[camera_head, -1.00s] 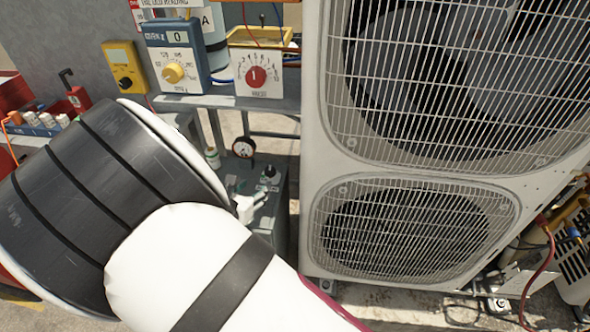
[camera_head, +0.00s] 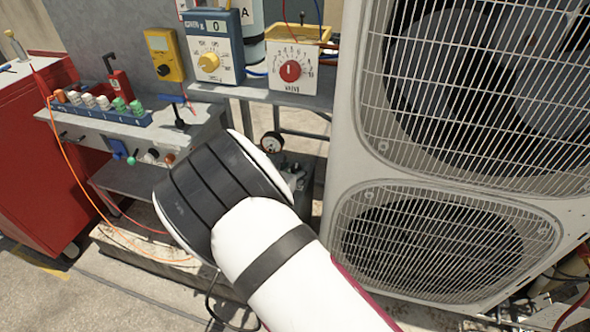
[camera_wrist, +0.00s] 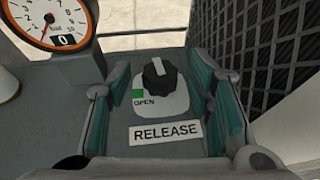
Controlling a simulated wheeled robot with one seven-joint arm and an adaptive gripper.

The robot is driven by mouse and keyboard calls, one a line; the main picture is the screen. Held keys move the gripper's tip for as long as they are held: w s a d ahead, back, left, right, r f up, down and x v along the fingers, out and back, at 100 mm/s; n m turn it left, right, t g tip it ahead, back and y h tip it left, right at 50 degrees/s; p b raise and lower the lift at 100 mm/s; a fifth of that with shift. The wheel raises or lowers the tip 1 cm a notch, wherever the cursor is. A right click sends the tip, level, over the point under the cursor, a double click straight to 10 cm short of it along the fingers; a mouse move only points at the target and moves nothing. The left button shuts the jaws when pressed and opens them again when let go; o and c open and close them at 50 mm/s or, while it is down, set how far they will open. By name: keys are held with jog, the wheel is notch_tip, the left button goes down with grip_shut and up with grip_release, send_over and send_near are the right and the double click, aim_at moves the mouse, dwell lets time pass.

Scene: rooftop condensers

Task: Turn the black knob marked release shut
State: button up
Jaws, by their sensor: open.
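In the wrist view a black knob (camera_wrist: 160,75) sits on a pale plate on a grey box top (camera_wrist: 120,105). A white label (camera_wrist: 166,132) below it reads RELEASE. A green square marked OPEN (camera_wrist: 139,95) lies at the plate's left, and the knob's white pointer line is near the top of the knob. My gripper (camera_wrist: 160,92) is open, with one teal-padded finger on each side of the knob; no contact shows. In the head view my arm hides the knob and most of the gripper.
The tall white condenser (camera_head: 345,150) is close on the right. A bench with meters and a red-knobbed valve box (camera_head: 291,70) stands behind. A red cabinet (camera_head: 40,160) is at far left.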

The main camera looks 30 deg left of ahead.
jog(key=shift+w+f, duration=0.15)
jog(key=shift+w, duration=0.25)
jog(key=shift+c, duration=0.2)
grip_shut()
jog(key=shift+a, duration=0.1)
jog(key=shift+a+m, duration=0.1)
jog(key=shift+m, duration=0.2)
jog(key=shift+h, duration=0.4)
jog(key=shift+m+h+b, duration=0.35)
jog(key=shift+m+h, duration=0.05)
